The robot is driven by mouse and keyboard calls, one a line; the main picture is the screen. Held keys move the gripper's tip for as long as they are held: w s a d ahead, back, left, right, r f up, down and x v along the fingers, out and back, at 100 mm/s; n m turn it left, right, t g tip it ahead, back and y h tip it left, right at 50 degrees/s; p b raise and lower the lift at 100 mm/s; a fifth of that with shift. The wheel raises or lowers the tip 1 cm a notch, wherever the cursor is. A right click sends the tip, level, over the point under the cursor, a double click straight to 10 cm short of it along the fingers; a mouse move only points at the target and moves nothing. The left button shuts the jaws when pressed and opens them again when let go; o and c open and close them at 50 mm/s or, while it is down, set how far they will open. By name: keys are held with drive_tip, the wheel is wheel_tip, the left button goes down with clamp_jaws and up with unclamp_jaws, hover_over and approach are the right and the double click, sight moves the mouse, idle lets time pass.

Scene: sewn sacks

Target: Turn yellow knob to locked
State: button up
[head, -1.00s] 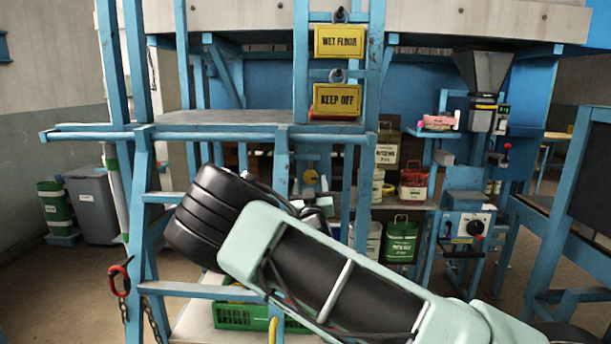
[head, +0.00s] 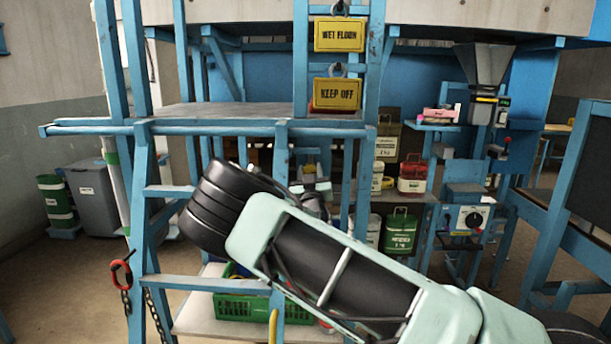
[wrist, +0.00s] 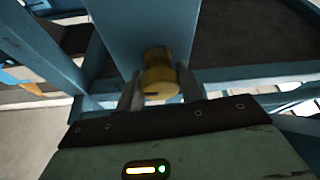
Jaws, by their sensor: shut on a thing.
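The yellow knob (wrist: 160,80) is in the upper middle of the wrist view, on a blue post (wrist: 140,30). It has a rounded face with a short dark mark low on its front. My gripper (wrist: 160,90) is shut on the knob, with one grey finger on each side of it. In the head view my gripper (head: 318,190) is at the blue frame, partly behind my own arm. The knob is hidden there. No locked or unlocked label can be read in either view.
Blue frame bars (head: 210,128) surround my arm closely. Yellow signs (head: 338,35) hang above. A green crate (head: 240,305) sits low on a pale board. Red and green canisters (head: 401,232) stand on shelves behind. A red hook with chain (head: 121,273) hangs at left.

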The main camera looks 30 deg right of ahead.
drive_tip(key=shift+f+n, duration=0.1)
drive_tip(key=shift+n, duration=0.3)
drive_tip(key=n+y+b, duration=0.2)
drive_tip(key=n+y, duration=0.1)
drive_tip(key=n, duration=0.2)
drive_tip(key=shift+t+b, duration=0.3)
drive_tip(key=shift+t, duration=0.1)
drive_tip(key=n+y, duration=0.1)
drive_tip(key=n, duration=0.2)
drive_tip(key=n+y+b, duration=0.1)
drive_tip(key=n, duration=0.2)
drive_tip(key=shift+y, duration=0.3)
drive_tip(key=n, duration=0.2)
drive_tip(key=n+g+y, duration=0.1)
drive_tip(key=n, duration=0.2)
drive_tip(key=shift+a+g+y, duration=0.1)
drive_tip(key=shift+g+y, duration=0.2)
drive_tip(key=n, duration=0.2)
drive_tip(key=n+g, duration=0.1)
drive_tip(key=n, duration=0.1)
drive_tip(key=shift+g+y+p, duration=0.3)
drive_tip(key=shift+p, duration=0.1)
drive_tip(key=shift+n, duration=0.4)
drive_tip(key=o, duration=1)
drive_tip(key=shift+s, duration=0.1)
